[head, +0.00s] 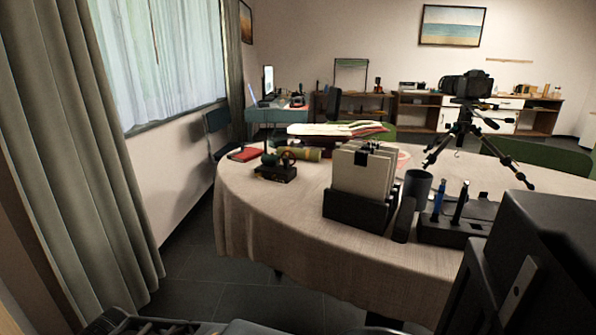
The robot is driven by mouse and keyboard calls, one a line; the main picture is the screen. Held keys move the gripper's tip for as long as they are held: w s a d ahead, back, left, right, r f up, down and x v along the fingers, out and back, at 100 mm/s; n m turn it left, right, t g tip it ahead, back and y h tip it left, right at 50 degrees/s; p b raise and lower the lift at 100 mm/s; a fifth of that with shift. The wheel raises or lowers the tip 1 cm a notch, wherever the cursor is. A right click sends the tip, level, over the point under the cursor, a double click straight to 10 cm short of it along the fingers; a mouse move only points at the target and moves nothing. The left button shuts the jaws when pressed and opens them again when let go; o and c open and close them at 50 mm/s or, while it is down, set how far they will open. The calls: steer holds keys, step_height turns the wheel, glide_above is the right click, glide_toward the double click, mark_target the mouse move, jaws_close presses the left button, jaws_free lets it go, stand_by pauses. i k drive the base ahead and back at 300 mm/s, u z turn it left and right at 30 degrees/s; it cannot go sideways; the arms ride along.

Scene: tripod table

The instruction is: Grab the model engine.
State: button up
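The model engine (276,172) is a small dark piece with a round wheel on a black base. It stands on the near left part of the round, cloth-covered table (268,207), close to the edge. A green and tan cylinder (302,154) lies just behind it and partly overlaps it in view. What looks like my gripper (140,324) shows only as a dark cut-off shape at the bottom edge, well below and apart from the engine. Its fingertips cannot be made out.
A red book (245,154) lies left of the engine, and stacked papers (335,129) behind it. A black holder with cards (361,182), a dark cup (418,187), a pen stand (458,222) and a camera tripod (463,130) stand to the right. Floor (215,270) is clear at left.

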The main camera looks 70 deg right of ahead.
mark_target(284, 173)
steer(key=z, duration=1.15)
steer(key=i, duration=0.25)
steer(key=z, duration=0.1)
